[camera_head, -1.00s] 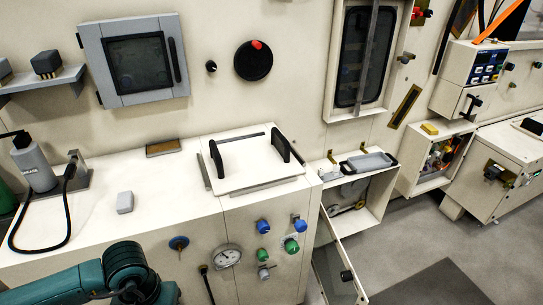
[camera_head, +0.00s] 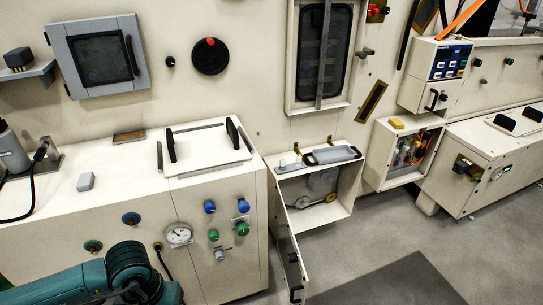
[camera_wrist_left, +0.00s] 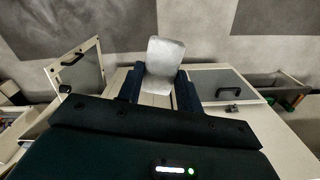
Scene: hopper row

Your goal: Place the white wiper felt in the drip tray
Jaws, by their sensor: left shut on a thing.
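The white wiper felt (camera_wrist_left: 163,57), a pale rounded pad, is gripped upright between the two dark blue fingers of my left gripper (camera_wrist_left: 159,84) in the left wrist view. The gripper is shut on its lower part. In the head view only my teal left arm shows at the bottom left; its gripper and the felt are out of frame. A grey tray with black end handles (camera_head: 332,155), which looks like the drip tray, sits on top of the open low cabinet. My right gripper is not in view.
The low cabinet's door (camera_head: 291,250) hangs open toward the floor. A white counter (camera_head: 60,226) carries a small pale block (camera_head: 86,181) and a lid with black handles (camera_head: 209,149). An open box (camera_head: 404,152) with a yellow block (camera_head: 397,124) on top stands right of the cabinet.

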